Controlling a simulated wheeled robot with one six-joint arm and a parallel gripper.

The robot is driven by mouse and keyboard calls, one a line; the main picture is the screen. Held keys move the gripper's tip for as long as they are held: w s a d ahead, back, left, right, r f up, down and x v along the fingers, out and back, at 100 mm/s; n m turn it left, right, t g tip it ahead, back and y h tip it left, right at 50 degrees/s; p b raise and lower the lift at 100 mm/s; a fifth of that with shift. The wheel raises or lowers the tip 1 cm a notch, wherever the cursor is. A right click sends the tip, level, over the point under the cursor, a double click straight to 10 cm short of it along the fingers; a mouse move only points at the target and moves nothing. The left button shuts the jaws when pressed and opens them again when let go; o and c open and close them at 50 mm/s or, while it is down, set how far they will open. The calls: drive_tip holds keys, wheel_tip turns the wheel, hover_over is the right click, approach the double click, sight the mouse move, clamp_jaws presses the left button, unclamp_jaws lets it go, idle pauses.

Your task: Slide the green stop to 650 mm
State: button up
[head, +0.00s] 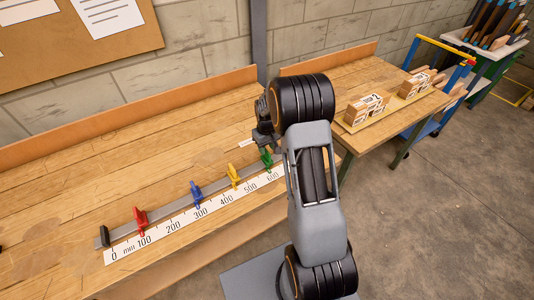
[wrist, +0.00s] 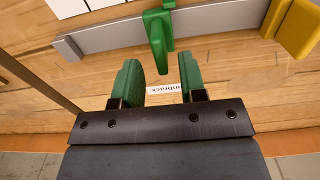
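The green stop (head: 266,158) sits on the grey rail (head: 165,209) near the 600 label of the white scale (head: 187,218), the farthest right of the coloured stops. In the head view my gripper (head: 265,141) is just behind it, partly hidden by my arm. In the wrist view my gripper (wrist: 161,78) is open, with green-padded fingers apart. The green stop (wrist: 158,40) stands ahead of the gap, its near end about level with the fingertips. I cannot tell whether they touch. The scale beyond 600 is hidden by my arm in the head view.
The yellow stop (head: 233,176), blue stop (head: 197,193) and red stop (head: 140,220) sit farther left on the rail. The yellow stop (wrist: 296,25) is at the wrist view's right; the rail end (wrist: 68,47) is at left. A second table (head: 385,138) holds wooden blocks.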

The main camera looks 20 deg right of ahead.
sight(267, 151)
drive_tip(key=shift+f+p, duration=0.3)
drive_tip(key=shift+f, duration=2)
clamp_jaws()
